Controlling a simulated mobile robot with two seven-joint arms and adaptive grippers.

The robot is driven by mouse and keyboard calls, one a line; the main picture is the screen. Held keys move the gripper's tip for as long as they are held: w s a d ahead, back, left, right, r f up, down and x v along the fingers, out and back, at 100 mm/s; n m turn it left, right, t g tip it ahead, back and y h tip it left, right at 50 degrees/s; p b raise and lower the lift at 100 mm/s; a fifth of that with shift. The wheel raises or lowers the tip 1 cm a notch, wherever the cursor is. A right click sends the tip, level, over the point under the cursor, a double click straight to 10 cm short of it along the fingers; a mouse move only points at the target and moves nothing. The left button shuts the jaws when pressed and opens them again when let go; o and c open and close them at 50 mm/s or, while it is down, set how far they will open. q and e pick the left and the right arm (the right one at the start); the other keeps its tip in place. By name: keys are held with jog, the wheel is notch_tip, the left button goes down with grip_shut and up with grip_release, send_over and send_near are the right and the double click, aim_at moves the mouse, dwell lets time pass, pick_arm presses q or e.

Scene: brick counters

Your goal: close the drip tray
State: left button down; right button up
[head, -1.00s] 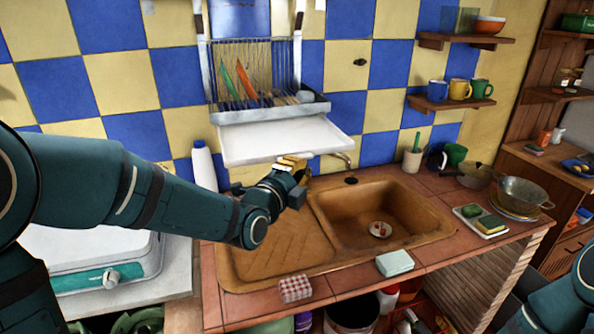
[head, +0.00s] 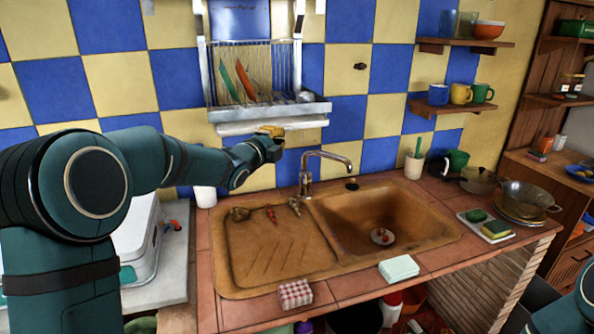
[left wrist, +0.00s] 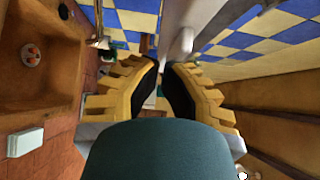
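The drip tray (head: 270,126) is the white tray beneath the dish rack on the tiled wall. In the head view only a narrow white front band of it shows under the rack's grey base. My left gripper (head: 271,132) is just in front of this band, near its middle. It looks close to or touching the band; I cannot tell which. In the left wrist view its yellow fingers (left wrist: 166,67) are drawn together, tips nearly meeting, with nothing seen between them. My right gripper is out of view.
The dish rack (head: 266,112) holds plates above the tray. A tap (head: 309,165) and brown sink (head: 350,230) lie below my left gripper. A white roll (head: 205,195) stands left of the sink. Mugs sit on a wall shelf (head: 440,106) at the right.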

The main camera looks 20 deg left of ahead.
pick_arm(q)
jog(key=shift+w+a+p, duration=0.2)
jog(key=shift+w+a, duration=0.35)
jog(key=shift+w, duration=0.25)
jog(key=shift+w+a+p, duration=0.15)
jog(key=shift+w+a, duration=0.35)
jog(key=shift+w, duration=0.25)
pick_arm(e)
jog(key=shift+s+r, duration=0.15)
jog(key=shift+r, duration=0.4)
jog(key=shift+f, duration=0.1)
